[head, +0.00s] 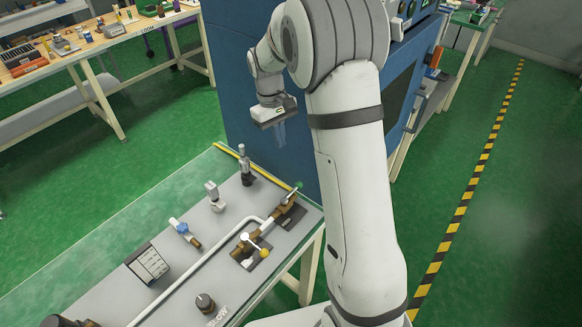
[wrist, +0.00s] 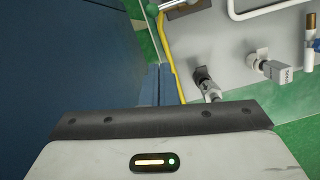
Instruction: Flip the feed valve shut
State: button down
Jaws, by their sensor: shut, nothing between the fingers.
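A grey panel (head: 195,262) on the bench carries several valves and fittings. A brass valve (head: 246,247) with a pale, ball-ended lever sits on the white pipe (head: 205,262). A second brass valve (head: 285,207) is at the pipe's far right end. A blue-handled valve (head: 184,229) is left of the pipe; its blue part (wrist: 311,22) shows at the wrist view's right edge. I cannot tell which one is the feed valve. My gripper (head: 281,130) is shut and empty, pointing down beyond the panel's far edge, beside the blue cabinet, apart from every valve.
The blue cabinet (head: 243,100) stands close behind my gripper. A grey block-topped fitting (head: 214,197) and a black-based fitting (head: 246,172) rise from the panel. A tilted label plate (head: 148,263) and dark knob (head: 205,303) are nearer. Green floor lies right of my arm.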

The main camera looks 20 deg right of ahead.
aim_at(292, 192)
jog(key=w+f, duration=0.2)
jog(key=shift+w+a+f+n+g, duration=0.15)
jog(key=shift+f+n+g, duration=0.15)
jog(key=p+x, duration=0.2)
jog(key=x, duration=0.8)
jog(key=shift+f, duration=0.1)
jog(key=s, duration=0.1)
jog(key=s+d, duration=0.1)
jog(key=s+r+p, duration=0.1)
jog(key=shift+d+r, duration=0.1)
jog(key=shift+d, duration=0.2)
jog(key=shift+s+d, duration=0.1)
jog(key=shift+s, duration=0.15)
